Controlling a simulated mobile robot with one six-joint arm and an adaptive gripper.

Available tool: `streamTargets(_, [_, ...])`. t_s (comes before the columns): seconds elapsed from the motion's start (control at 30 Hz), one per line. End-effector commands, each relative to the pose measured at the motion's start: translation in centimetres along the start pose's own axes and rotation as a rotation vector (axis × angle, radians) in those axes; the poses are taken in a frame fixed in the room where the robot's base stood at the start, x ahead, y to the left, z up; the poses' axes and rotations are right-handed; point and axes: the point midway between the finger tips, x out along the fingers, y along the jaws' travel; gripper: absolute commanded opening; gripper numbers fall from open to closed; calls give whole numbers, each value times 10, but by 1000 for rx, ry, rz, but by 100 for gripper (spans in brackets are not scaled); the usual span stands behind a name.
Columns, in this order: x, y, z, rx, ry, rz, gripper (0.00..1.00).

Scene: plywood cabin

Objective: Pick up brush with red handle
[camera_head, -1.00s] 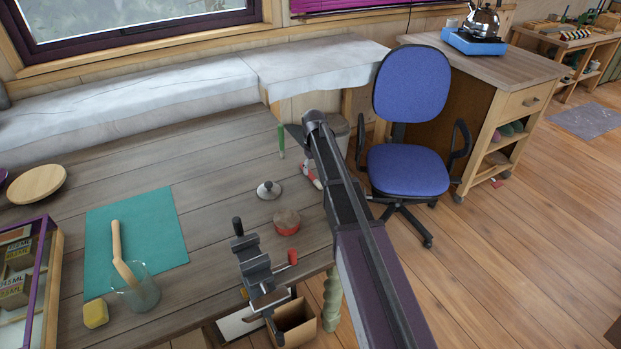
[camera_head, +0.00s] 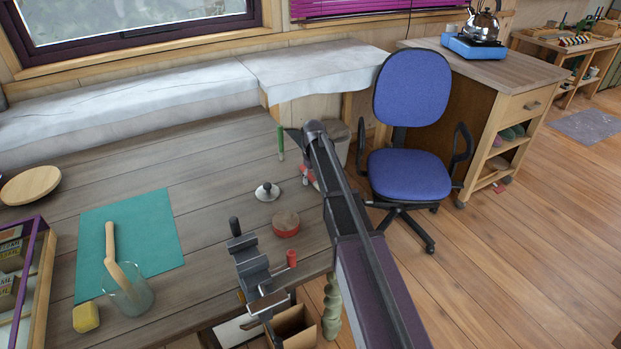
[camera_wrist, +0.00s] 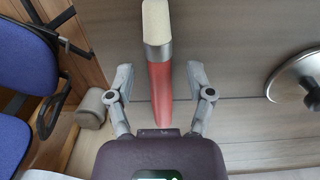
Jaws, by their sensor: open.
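The brush (camera_wrist: 158,70) has a red handle, a metal band and a pale bristle head. In the wrist view it lies between the two open fingers of my gripper (camera_wrist: 160,82), its bristles pointing away from the palm. The fingers stand apart from it on both sides. In the head view only a bit of red of the brush (camera_head: 308,173) shows at the table's edge beside my arm. My arm hides the rest and the gripper there. I cannot tell the height gap between fingers and handle.
A metal lid-like object (camera_wrist: 297,82) lies to the right in the wrist view. A green-handled tool (camera_head: 281,142), a small knobbed disc (camera_head: 267,192), a round red-sided tin (camera_head: 286,224) and a vise (camera_head: 252,268) are on the table. A blue chair (camera_head: 408,172) stands beyond the edge.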

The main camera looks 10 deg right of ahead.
Motion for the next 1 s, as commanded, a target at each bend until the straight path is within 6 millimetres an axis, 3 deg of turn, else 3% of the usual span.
streamTargets(0.2, [0,0,0,0,0,0,68])
streamTargets(0.43, [0,0,0,0,0,0,1])
streamTargets(1.0, [-4,1,0,1,0,0,1])
